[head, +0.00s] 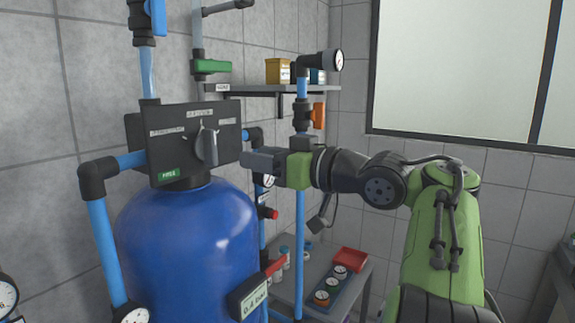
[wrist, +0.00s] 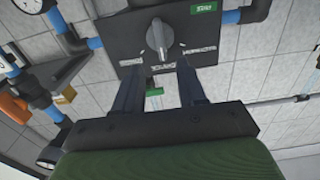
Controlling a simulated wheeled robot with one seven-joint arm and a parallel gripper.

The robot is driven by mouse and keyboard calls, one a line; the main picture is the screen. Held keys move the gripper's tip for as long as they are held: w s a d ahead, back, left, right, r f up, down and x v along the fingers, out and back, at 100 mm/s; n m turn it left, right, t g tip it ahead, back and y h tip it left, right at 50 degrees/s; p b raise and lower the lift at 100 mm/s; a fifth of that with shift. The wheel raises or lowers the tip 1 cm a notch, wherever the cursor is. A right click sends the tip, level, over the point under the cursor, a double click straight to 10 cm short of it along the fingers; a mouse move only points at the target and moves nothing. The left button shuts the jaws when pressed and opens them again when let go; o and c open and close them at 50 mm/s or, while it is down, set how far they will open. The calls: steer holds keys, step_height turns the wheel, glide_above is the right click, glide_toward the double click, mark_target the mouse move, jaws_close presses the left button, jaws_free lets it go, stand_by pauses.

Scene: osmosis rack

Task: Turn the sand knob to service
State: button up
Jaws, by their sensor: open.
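The knob (head: 209,147) is a grey grip on the black valve box (head: 165,146) above the blue tank. It stands roughly upright, with its pointer toward the middle upper label. Lettered labels sit to its left, above and to its right; I cannot read them surely. The wrist view shows the same knob (wrist: 158,36) upside down, beyond the fingers, pointing toward the label between them. My gripper (head: 249,160) is open and empty, to the right of the box. In the wrist view its two fingers (wrist: 158,67) are spread, apart from the knob.
The blue tank (head: 187,240) stands below the box, with blue pipes on both sides. A shelf (head: 255,88) with small containers hangs behind. A low grey table with a red tray (head: 350,260) and a vertical pipe (head: 299,225) lie below and behind my gripper.

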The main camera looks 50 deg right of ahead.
steer(key=s, duration=0.1)
steer(key=s+b, duration=0.1)
steer(key=s, duration=0.3)
steer(key=shift+d+b, duration=0.3)
steer(key=shift+d, duration=0.1)
